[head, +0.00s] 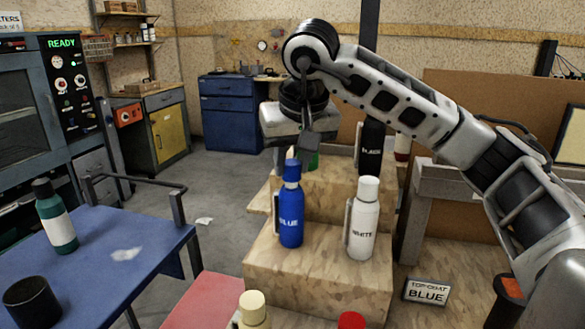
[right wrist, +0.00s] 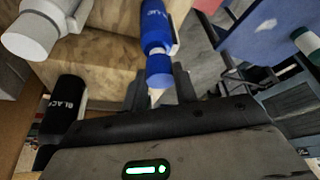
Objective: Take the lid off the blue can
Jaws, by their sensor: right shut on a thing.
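The blue can (head: 291,219) stands upright on the front wooden step; its side also shows in the right wrist view (right wrist: 155,22). Its blue lid (head: 292,172) is directly above the body, in line with it, with a narrow pale band between them. In the right wrist view the lid (right wrist: 159,70) reaches between the fingers. My right gripper (head: 295,154) comes down from above and is shut on the lid. A small pale tip shows above the lid between the fingers; I cannot tell what it is. My left gripper is not in view.
A white can (head: 362,232) stands close at right on the same step. A black can (head: 371,150) and a partly hidden green one are on the step behind. A blue table (head: 150,240) is at left, holding a teal bottle (head: 56,218) and a black cup (head: 32,303).

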